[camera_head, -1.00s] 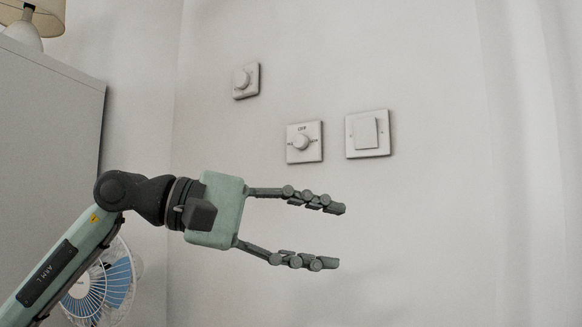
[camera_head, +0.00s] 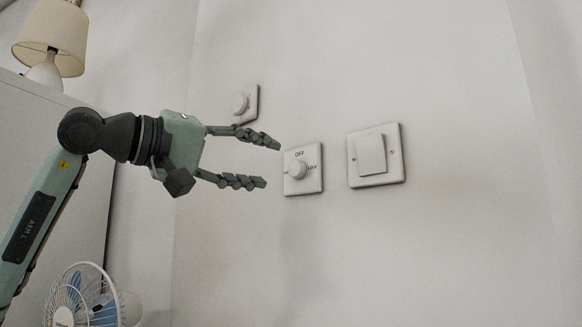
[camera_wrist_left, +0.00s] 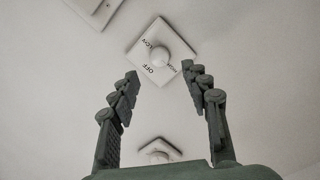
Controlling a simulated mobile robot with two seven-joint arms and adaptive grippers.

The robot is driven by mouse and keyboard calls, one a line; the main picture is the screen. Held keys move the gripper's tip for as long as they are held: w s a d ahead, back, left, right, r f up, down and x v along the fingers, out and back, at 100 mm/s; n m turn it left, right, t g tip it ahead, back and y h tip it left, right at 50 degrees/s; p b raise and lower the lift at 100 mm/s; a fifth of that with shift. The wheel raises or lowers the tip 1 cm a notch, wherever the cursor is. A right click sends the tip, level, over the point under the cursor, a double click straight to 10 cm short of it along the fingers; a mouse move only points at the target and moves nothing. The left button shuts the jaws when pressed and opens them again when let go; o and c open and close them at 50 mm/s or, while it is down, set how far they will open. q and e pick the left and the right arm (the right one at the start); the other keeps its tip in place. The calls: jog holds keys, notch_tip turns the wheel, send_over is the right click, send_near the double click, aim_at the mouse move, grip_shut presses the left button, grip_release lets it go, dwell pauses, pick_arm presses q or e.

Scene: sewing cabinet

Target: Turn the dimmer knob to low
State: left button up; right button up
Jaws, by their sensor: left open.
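The dimmer knob (camera_head: 296,169) is a white round knob on a square wall plate marked OFF above and LOW to its right. In the left wrist view the knob (camera_wrist_left: 160,57) shows beyond the fingertips, with OFF, LOW and a third label around it. My left gripper (camera_head: 272,164) is open and empty, its fingers pointing right, just left of the knob and apart from it in the head view. In the wrist view the knob lies roughly between the two finger lines. I cannot make out a pointer on the knob. My right gripper is not in view.
A second round knob (camera_head: 241,104) sits on a plate at upper left, partly behind my upper finger. A rocker switch (camera_head: 371,154) is close to the right of the dimmer. A lamp (camera_head: 54,40) and a fan (camera_head: 75,303) stand at left. The wall below is clear.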

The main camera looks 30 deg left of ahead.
aim_at(293, 169)
pick_arm(q)
jog(key=shift+x, duration=2.75)
jog(key=shift+d, duration=0.1)
grip_shut()
